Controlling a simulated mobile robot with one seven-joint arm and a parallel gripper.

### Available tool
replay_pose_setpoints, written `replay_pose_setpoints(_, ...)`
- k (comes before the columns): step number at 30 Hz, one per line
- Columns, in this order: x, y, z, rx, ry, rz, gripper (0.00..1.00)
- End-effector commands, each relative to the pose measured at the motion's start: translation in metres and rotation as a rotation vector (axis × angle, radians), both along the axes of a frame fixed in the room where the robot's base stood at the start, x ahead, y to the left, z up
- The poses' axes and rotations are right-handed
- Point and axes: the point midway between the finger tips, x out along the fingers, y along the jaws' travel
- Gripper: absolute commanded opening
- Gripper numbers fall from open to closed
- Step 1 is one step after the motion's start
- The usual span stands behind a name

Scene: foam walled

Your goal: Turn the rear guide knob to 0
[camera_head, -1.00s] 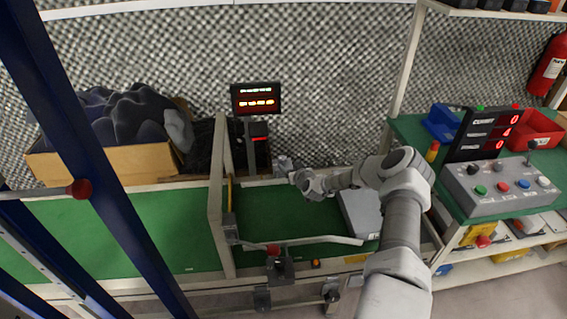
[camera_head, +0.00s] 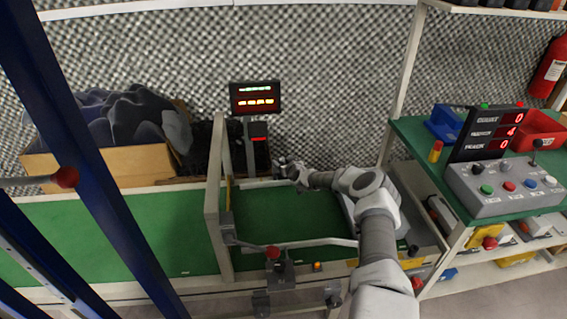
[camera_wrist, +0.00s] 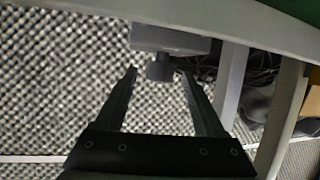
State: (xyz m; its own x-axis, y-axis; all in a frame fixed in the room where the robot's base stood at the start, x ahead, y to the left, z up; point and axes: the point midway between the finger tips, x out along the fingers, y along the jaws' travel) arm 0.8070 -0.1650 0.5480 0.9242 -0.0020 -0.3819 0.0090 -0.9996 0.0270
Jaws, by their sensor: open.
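In the wrist view a dark round knob (camera_wrist: 160,68) sticks out from a grey block (camera_wrist: 172,40) under a pale rail. It looks like the rear guide knob; its markings cannot be read. My gripper (camera_wrist: 158,77) is open, its two fingertips apart on either side of the knob in the picture. Whether they touch it cannot be told. In the head view my gripper (camera_head: 284,166) is at the back edge of the green conveyor belt (camera_head: 285,215), and the knob is not clearly visible there.
A display post (camera_head: 255,98) stands just behind and left of my gripper. An upright frame (camera_head: 213,195) crosses the belt on the left. A red-knobbed front guide bracket (camera_head: 273,252) is at the near edge. A control box (camera_head: 505,187) is on the right bench.

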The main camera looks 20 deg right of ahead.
Motion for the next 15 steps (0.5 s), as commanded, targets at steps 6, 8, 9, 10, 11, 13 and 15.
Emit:
replay_pose_setpoints(6, -0.0001, 0.0002, 0.0000, 0.000, 0.000, 0.000, 0.61)
replay_pose_setpoints(8, -0.0002, 0.0002, 0.0001, 0.000, 0.000, 0.000, 0.50)
replay_pose_setpoints(9, -0.0002, 0.0002, 0.0000, 0.000, 0.000, 0.000, 0.43)
replay_pose_setpoints(10, -0.0002, 0.0002, 0.0000, 0.000, 0.000, 0.000, 0.37)
replay_pose_setpoints(11, -0.0002, 0.0001, 0.0000, 0.000, 0.000, 0.000, 0.32)
replay_pose_setpoints(13, -0.0002, 0.0002, 0.0000, 0.000, 0.000, 0.000, 0.19)
replay_pose_setpoints(15, -0.0002, 0.0002, 0.0000, 0.000, 0.000, 0.000, 0.07)
